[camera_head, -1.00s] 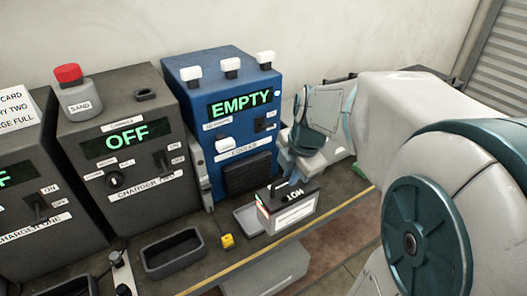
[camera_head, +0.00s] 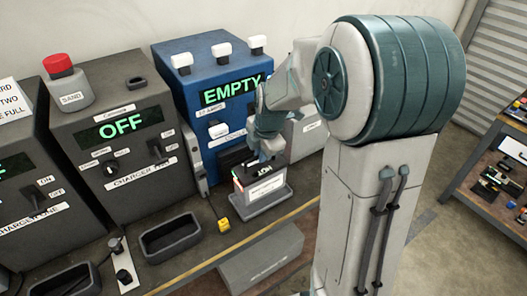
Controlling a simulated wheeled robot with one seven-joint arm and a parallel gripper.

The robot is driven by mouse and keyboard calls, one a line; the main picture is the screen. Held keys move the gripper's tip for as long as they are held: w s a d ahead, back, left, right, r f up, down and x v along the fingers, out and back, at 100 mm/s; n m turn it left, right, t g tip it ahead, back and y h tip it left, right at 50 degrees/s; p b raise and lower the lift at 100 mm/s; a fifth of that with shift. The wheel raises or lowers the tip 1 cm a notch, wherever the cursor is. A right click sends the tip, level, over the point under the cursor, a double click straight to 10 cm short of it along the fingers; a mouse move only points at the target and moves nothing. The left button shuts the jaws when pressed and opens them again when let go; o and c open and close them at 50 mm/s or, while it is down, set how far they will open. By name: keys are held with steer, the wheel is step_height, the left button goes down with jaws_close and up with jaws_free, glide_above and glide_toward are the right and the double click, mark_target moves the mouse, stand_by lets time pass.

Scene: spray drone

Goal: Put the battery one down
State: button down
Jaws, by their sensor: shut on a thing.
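The battery (camera_head: 260,187) is a box with a pale body, a dark top and a label reading "HOT". It is upright, at or just above a grey tray (camera_head: 266,204) in front of the blue machine; I cannot tell whether it touches the tray. My gripper (camera_head: 262,160) is shut on the battery's top from above. The fingertips are small and partly hidden by my wrist.
The blue machine (camera_head: 195,62) reads "EMPTY" and stands behind the battery. A dark charger (camera_head: 90,135) reading "OFF" is at left, with an empty dark tray (camera_head: 171,238) in front. A yellow connector (camera_head: 223,225) lies beside the grey tray. A side table (camera_head: 495,185) is at right.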

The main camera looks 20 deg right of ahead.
mark_target(261, 166)
steer(key=shift+f, duration=1.8)
steer(key=shift+f, duration=0.15)
steer(key=c, duration=1.5)
jaws_free()
steer(key=shift+s, duration=0.1)
steer(key=v, duration=1.2)
steer(key=s+a+m+h, duration=0.1)
steer(key=s+m, duration=1.7)
steer(key=m, duration=0.3)
steer(key=shift+s+f+m, duration=0.2)
steer(key=shift+f+m, duration=0.05)
steer(key=shift+m, duration=0.05)
